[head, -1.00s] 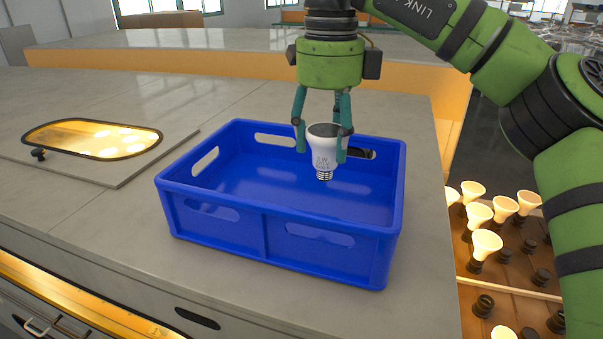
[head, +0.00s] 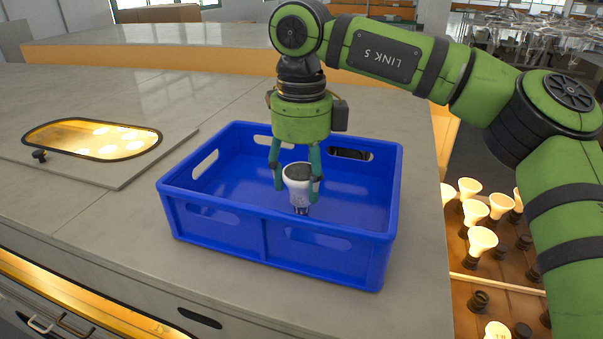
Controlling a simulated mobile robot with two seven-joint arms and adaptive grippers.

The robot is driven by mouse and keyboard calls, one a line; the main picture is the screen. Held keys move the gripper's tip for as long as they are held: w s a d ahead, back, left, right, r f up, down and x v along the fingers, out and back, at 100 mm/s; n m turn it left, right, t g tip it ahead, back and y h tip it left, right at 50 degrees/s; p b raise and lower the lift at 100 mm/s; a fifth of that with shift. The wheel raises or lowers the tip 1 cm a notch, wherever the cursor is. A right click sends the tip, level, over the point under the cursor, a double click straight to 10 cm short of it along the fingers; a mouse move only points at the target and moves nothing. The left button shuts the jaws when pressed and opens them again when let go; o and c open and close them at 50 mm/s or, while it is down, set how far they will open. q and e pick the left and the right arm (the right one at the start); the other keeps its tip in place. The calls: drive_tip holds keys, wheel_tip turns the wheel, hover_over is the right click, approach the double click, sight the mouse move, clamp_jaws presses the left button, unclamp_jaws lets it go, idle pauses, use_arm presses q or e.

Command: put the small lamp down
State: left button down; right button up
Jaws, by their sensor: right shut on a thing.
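The small lamp (head: 299,189) is a white reflector bulb with a dark top face and a metal screw base pointing down. My right gripper (head: 297,183) is shut on it from above, with a finger on either side. The lamp hangs upright within the walls of the blue crate (head: 215,229). Whether its base touches the crate floor I cannot tell. The crate is otherwise empty as far as I can see. My left gripper is not in view.
The crate stands on a grey worktop (head: 90,230) with free room to its left. A lit oval window (head: 92,139) with a dark knob lies at the left. Lit lamps (head: 481,242) and dark sockets fill a lower rack at the right.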

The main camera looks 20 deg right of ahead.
drive_tip(key=o, duration=1.2)
drive_tip(key=shift+w+d, duration=0.1)
drive_tip(key=shift+c, duration=0.2)
wheel_tip(320, 180, up, 12)
drive_tip(key=shift+r+p, duration=0.15)
drive_tip(key=shift+p, duration=0.2)
